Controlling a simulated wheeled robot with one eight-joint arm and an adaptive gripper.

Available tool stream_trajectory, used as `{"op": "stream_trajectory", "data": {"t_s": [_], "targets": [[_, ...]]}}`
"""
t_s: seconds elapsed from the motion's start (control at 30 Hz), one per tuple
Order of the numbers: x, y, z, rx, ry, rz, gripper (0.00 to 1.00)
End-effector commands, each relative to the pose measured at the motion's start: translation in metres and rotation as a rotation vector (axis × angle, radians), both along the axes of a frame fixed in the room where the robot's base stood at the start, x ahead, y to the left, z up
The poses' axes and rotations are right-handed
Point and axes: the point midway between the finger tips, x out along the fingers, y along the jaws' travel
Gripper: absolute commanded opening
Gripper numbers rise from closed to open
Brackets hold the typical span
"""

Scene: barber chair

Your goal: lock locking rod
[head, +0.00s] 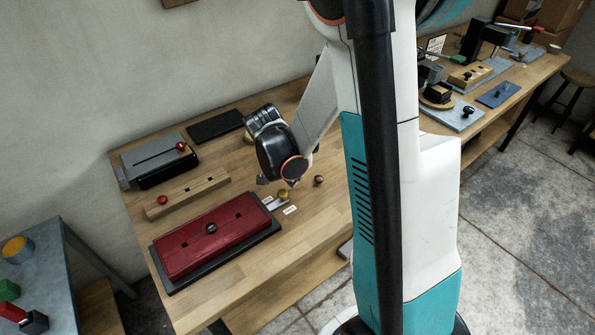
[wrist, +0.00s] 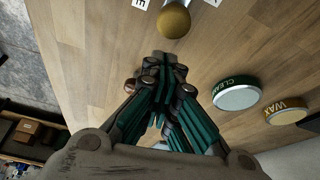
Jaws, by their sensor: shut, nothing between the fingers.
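A brass ball knob (head: 283,193) sits on a short grey metal piece between two small white labels, beside the right end of the red block. I take it for the end of the locking rod. The ball (wrist: 174,21) also shows at the top of the wrist view, just beyond the fingertips. My gripper (wrist: 163,62) is shut and empty, its fingers pointing toward the ball with a small gap in the picture. In the head view my gripper (head: 291,182) hangs just above the ball. Whether it touches cannot be told. Most of the rod is hidden.
The red block (head: 185,257) stands on a dark base at the front of the wooden bench. A wooden block (head: 205,187) and a black slide device (head: 168,175) lie behind it.

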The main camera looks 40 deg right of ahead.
Motion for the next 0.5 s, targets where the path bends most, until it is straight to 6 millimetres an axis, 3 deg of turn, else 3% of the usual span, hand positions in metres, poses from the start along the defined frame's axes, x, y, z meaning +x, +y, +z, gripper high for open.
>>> {"op": "stream_trajectory", "data": {"t_s": [0.2,0.5], "targets": [[-0.002,0.0124,-0.0017,-0.001,-0.001,0.0,0.0],[-0.0022,0.013,-0.0013,-0.001,-0.001,-0.001,0.0]]}}
